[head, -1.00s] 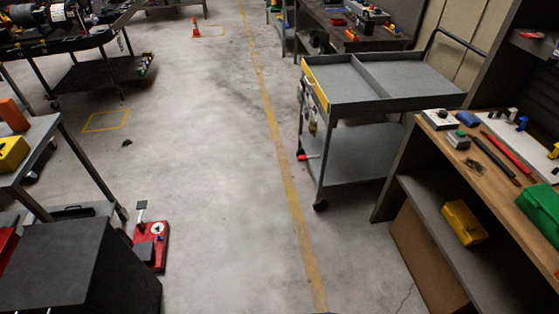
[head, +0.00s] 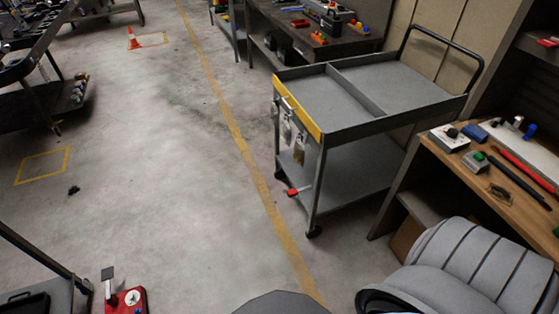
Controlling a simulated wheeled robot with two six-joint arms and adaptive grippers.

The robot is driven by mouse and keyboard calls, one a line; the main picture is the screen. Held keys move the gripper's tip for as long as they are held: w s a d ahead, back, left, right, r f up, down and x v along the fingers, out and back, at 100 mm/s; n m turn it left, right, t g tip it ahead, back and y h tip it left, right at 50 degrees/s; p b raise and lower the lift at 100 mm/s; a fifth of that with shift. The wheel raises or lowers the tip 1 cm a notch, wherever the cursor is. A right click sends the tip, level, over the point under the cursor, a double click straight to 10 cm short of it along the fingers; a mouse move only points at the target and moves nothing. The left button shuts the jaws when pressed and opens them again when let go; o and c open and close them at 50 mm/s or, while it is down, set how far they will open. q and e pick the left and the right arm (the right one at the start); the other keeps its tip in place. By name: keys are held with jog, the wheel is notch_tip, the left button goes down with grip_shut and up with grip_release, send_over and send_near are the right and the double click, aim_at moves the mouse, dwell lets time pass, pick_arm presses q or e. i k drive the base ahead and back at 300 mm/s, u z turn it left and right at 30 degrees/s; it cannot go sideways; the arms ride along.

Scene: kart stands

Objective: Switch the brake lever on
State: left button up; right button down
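A small lever with a red tip (head: 293,192) sticks out at the lower front leg of a grey two-shelf cart (head: 405,121), just above its caster. It looks like the brake lever, and its on or off position cannot be told at this size. A red floor unit (head: 127,300) with an upright handle, ending in a grey plate, is cut off at the bottom left. Neither gripper is in view. A light grey ribbed arm part of mine fills the bottom right corner, with no fingers showing.
A wooden-topped workbench (head: 478,171) with tools stands right of the cart. A second bench (head: 345,45) is behind it. A dark table (head: 40,262) edges in at lower left. The floor along the yellow line (head: 240,141) is clear; an orange cone (head: 133,38) stands far back.

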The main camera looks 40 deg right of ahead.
aim_at(291, 193)
jog(key=z, duration=0.5)
jog(key=i, duration=0.95)
jog(key=z, duration=0.7)
